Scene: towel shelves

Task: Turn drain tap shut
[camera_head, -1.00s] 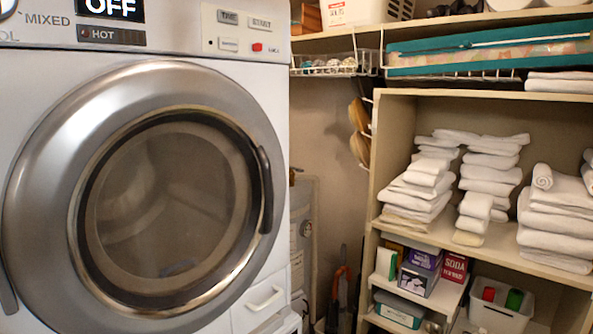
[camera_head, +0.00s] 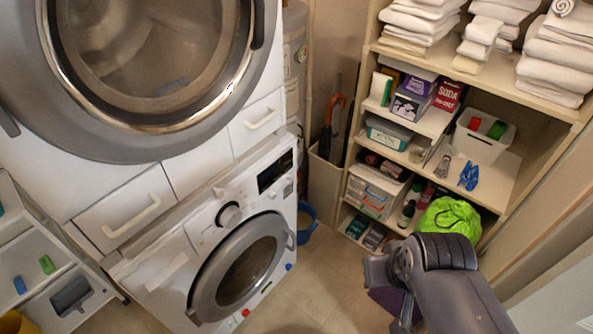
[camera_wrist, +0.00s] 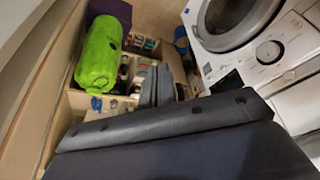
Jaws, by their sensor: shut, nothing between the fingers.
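I cannot make out a drain tap for certain in either view. A white tank (camera_head: 294,50) stands behind the stacked machines, with a blue bucket (camera_head: 307,222) on the floor near its foot. The front-loading washer (camera_head: 215,245) has a small red spot (camera_head: 246,312) and a blue spot (camera_head: 289,267) low on its front; they are too small to identify. My gripper (camera_wrist: 157,85) shows in the wrist view with its grey fingers together and nothing between them. In the head view my arm comes in from the lower right, apart from the washer, and its fingers are not clear.
Shelves (camera_head: 478,88) with towels, boxes and a white bin (camera_head: 484,135) fill the right side. A green bag (camera_head: 449,218) lies low behind my arm. A narrow bin with an umbrella (camera_head: 331,125) stands in the corner. Floor (camera_head: 335,262) is free before the washer.

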